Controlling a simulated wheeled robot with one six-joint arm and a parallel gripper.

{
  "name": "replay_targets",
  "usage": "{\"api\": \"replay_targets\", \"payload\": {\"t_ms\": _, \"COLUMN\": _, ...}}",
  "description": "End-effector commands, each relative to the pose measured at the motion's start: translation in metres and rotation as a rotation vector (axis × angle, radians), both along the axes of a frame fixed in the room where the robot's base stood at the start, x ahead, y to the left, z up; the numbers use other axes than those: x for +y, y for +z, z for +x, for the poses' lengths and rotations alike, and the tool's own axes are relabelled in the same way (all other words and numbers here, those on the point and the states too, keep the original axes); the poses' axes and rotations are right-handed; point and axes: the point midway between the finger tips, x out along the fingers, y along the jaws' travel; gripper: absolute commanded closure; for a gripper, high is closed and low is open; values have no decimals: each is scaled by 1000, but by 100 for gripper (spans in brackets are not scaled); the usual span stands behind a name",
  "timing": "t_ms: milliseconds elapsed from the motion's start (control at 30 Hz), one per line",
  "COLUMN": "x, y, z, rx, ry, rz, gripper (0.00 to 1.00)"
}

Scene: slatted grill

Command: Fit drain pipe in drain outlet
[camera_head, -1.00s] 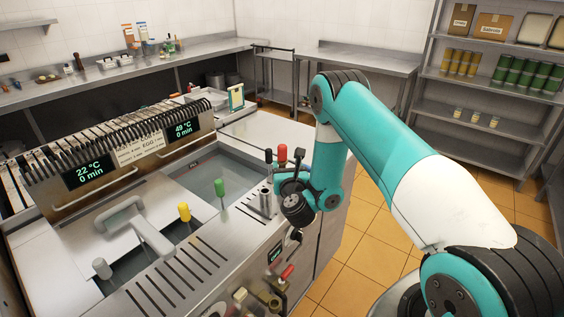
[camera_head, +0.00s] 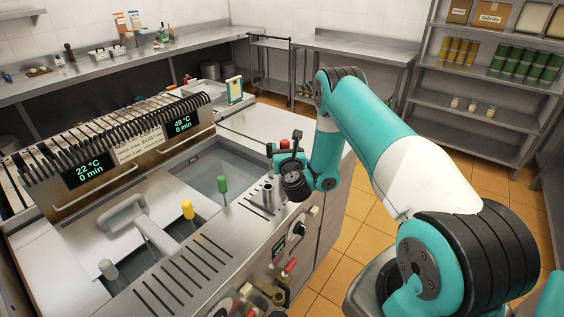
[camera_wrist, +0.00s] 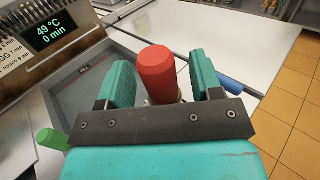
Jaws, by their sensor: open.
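A thick red handle (camera_wrist: 157,72), apparently the top of a drain pipe, stands between my gripper's two teal fingers (camera_wrist: 160,66) in the wrist view. The fingers are open, with a gap visible on the handle's right side. The handle's lower end is hidden behind the gripper's dark bar. Green (camera_head: 222,184) and yellow (camera_head: 187,209) handles stand upright at the basins. I cannot make out a drain outlet at the basin bottoms.
A water-filled basin (camera_head: 208,170) lies left of my gripper. A short metal tube (camera_head: 267,196) stands on the counter near it. A blue handle (camera_wrist: 230,85) lies right of the fingers. The slatted grill unit (camera_head: 120,150) with displays stands behind. Floor is open at right.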

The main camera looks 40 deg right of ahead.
Motion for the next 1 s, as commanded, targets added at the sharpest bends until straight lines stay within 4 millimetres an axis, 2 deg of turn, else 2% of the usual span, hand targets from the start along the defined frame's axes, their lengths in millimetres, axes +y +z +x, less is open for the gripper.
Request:
{"api": "replay_targets", "payload": {"t_ms": 33, "x": 0, "y": 0, "z": 0, "rx": 0, "ry": 0, "rz": 0, "gripper": 47}}
{"api": "replay_targets", "payload": {"t_ms": 233, "x": 1, "y": 0, "z": 0, "rx": 0, "ry": 2, "rz": -1, "gripper": 93}}
{"api": "replay_targets", "payload": {"t_ms": 267, "x": 1, "y": 0, "z": 0, "rx": 0, "ry": 2, "rz": -1, "gripper": 95}}
{"api": "replay_targets", "payload": {"t_ms": 467, "x": 2, "y": 5, "z": 1, "rx": 0, "ry": 3, "rz": -1, "gripper": 95}}
{"api": "replay_targets", "payload": {"t_ms": 1000, "x": 3, "y": 46, "z": 1, "rx": -1, "ry": 4, "rz": 0, "gripper": 95}}
